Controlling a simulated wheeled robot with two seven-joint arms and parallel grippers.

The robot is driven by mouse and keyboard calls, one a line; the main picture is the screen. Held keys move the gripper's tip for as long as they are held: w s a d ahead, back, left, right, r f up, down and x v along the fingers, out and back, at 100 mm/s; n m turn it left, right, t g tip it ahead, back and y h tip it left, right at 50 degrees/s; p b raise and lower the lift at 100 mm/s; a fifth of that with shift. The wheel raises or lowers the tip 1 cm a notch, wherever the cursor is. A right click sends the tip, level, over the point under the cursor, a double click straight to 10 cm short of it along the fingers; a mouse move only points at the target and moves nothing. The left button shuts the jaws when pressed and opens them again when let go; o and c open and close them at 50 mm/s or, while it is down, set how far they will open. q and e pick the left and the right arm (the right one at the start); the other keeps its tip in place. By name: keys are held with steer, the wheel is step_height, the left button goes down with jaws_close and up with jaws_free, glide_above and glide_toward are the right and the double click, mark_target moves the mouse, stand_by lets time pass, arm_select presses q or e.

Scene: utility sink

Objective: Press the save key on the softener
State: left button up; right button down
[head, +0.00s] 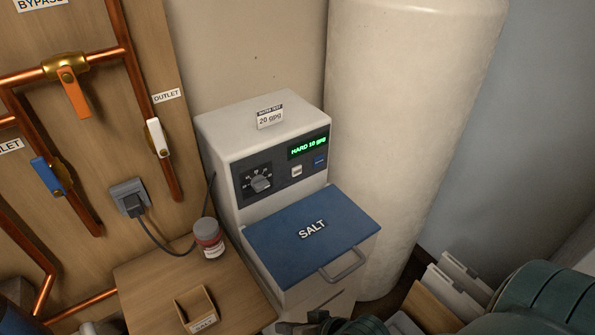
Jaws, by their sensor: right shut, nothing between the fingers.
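The softener (219,150) is a pale cabinet with a dark control panel. Its green display (308,146) reads "HARD 10 gpg". A round dial (261,184) is on the panel's left. A white key (297,171) and a blue key (320,160) sit below the display; their lettering is too small to read, so I cannot tell which one is save. My right gripper (298,326) is at the bottom edge, partly cut off, shut and empty. It is below the salt lid, well apart from the panel. My left gripper is not in view.
The blue salt lid (282,255) with its grey handle (344,264) juts out below the panel. A card (270,117) on top reads "20 gpg". A jar (208,238) and small open box (195,308) stand on the wooden surface at left. A tall white tank (400,130) stands right.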

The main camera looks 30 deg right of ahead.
steer(key=w+r+m, duration=0.1)
steer(key=w+a+r+m+t+y, duration=0.1)
steer(key=w+a+r+t, duration=0.1)
steer(key=w, duration=0.1)
steer(key=shift+w+m, duration=0.1)
steer(key=shift+m, duration=0.3)
steer(key=w+d+r+m+t+h, duration=0.2)
steer(key=w+d+r+m+t, duration=0.2)
steer(key=w+r+m+t, duration=1.05)
steer(key=d+m+g+h, duration=0.3)
steer(key=d+m+h, duration=0.2)
steer(key=m, duration=0.5)
steer(key=s+d+f+m+g+h, duration=0.1)
steer(key=d+m+h, duration=0.4)
steer(key=m, duration=0.5)
steer(key=d+f+m+g+h, duration=0.1)
steer(key=d+m+g+h, duration=0.3)
steer(key=d+m, duration=0.3)
steer(key=shift+s+d+f+m+g+h, duration=0.15)
steer(key=shift+m+h, duration=0.1)
steer(key=shift+m, duration=0.3)
steer(key=shift+s+d+r+m+g+h, duration=0.1)
steer(key=shift+m+h, duration=0.1)
steer(key=shift+m, duration=0.35)
steer(key=shift+s+d+f+m+g+h, duration=0.15)
steer(key=shift+m+h, duration=0.1)
steer(key=shift+m, duration=0.3)
steer(key=shift+s+d+f+m+g, duration=0.15)
steer(key=shift+f+m+g, duration=0.1)
steer(key=shift+m, duration=0.15)
